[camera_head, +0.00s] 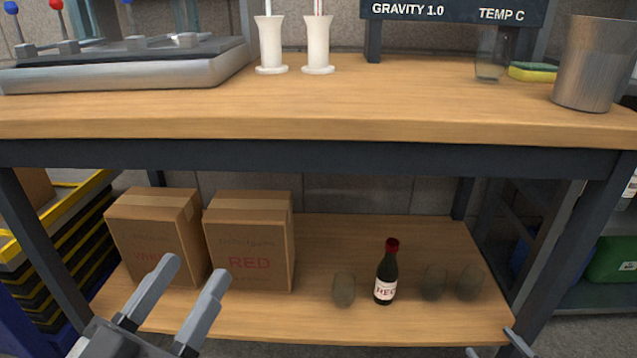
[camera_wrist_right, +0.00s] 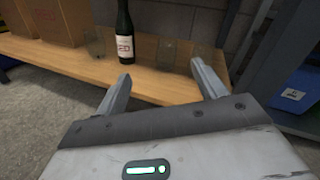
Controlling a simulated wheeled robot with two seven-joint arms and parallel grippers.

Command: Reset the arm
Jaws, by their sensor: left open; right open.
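My left gripper (camera_head: 181,292) is open and empty at the lower left of the head view, in front of the two cardboard boxes on the lower shelf. My right gripper (camera_head: 496,346) shows only its fingertips at the bottom right edge of the head view. In the right wrist view my right gripper (camera_wrist_right: 163,82) is open with nothing between its fingers, and the lower shelf lies beyond it. A dark bottle with a red cap (camera_head: 386,275) stands upright on the shelf, apart from both grippers. The bottle also shows in the right wrist view (camera_wrist_right: 125,35).
The lower shelf (camera_head: 410,327) also holds a box marked RED (camera_head: 250,243), another box (camera_head: 156,238) and several clear glasses, one being (camera_head: 343,290). The worktop (camera_head: 330,108) overhangs the shelf. Table legs flank it. A metal cup (camera_head: 592,63) stands on top right.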

